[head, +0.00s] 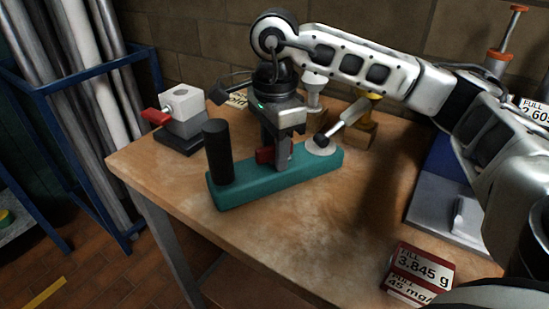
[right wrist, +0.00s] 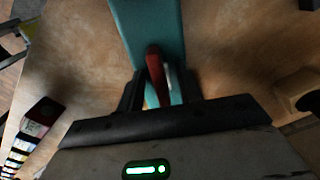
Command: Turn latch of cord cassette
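A teal base (head: 235,191) lies on the bench with an upright black cylinder (head: 218,150) at its left end and a white round disc (head: 320,146) near its right end. A red lever (head: 265,155) stands at its middle, partly hidden by my right gripper (head: 281,152). I take this lever for the latch. In the right wrist view the red lever (right wrist: 155,72) stands between the two dark fingers of my right gripper (right wrist: 160,92), with the teal base (right wrist: 148,28) below. A gap shows beside the lever, so the fingers look open around it. My left gripper is not in view.
A grey block with a red handle (head: 157,117) stands at the back left. A yellow-topped wooden stand (head: 361,130) is behind the base. A red-and-white label plate (head: 418,273) sits at the front right. The bench front (head: 290,245) is clear.

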